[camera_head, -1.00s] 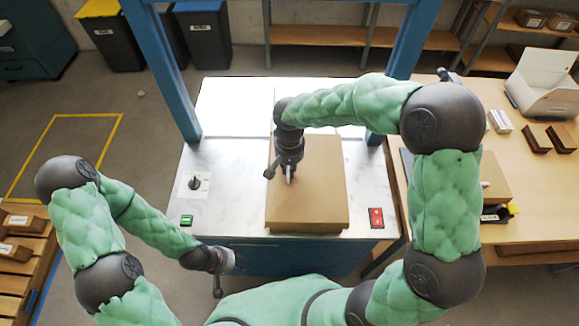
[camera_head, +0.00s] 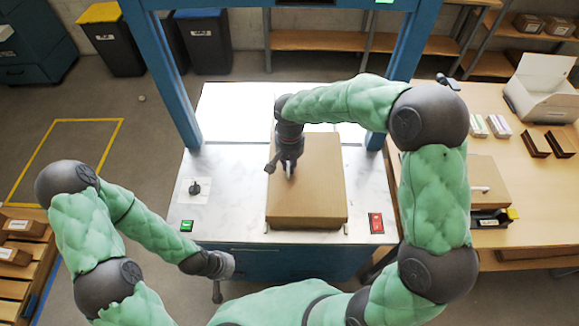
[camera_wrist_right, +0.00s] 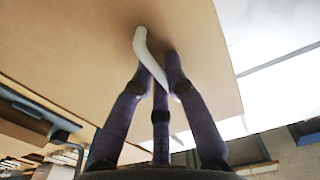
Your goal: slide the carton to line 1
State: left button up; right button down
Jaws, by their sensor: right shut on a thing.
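The brown carton (camera_head: 315,185) lies flat on the white machine top (camera_head: 235,172), near its front edge. My right gripper (camera_head: 289,172) is above the carton's left part, pointing down. In the right wrist view its purple fingers (camera_wrist_right: 160,82) are closed around a curved white handle (camera_wrist_right: 141,42) against the carton's face (camera_wrist_right: 90,45). A thin seam line (camera_head: 235,142) crosses the top; I cannot read any line number. My left gripper (camera_head: 218,278) hangs low in front of the machine, away from the carton; its jaw state is unclear.
Blue posts (camera_head: 160,75) frame the machine. A black knob (camera_head: 195,188) and green switch (camera_head: 187,225) are left of the carton, a red switch (camera_head: 376,222) right. Beyond the carton the top is clear. A wooden table (camera_head: 525,190) with another carton (camera_head: 487,175) stands right.

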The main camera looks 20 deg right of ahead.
jog(key=shift+w+d+p, duration=0.35)
jog(key=shift+w+d, duration=0.15)
jog(key=shift+w, duration=1.3)
jog(key=shift+w+d+p, duration=0.35)
jog(key=shift+w+d, duration=0.2)
jog(key=shift+w, duration=1.2)
jog(key=shift+w+d+p, duration=0.35)
jog(key=shift+w+d, duration=0.15)
jog(key=shift+w, duration=1.3)
jog(key=c, duration=0.7)
grip_release()
jog(key=shift+r+p, duration=1.9)
jog(key=shift+r, duration=1.1)
jog(key=shift+s, duration=0.1)
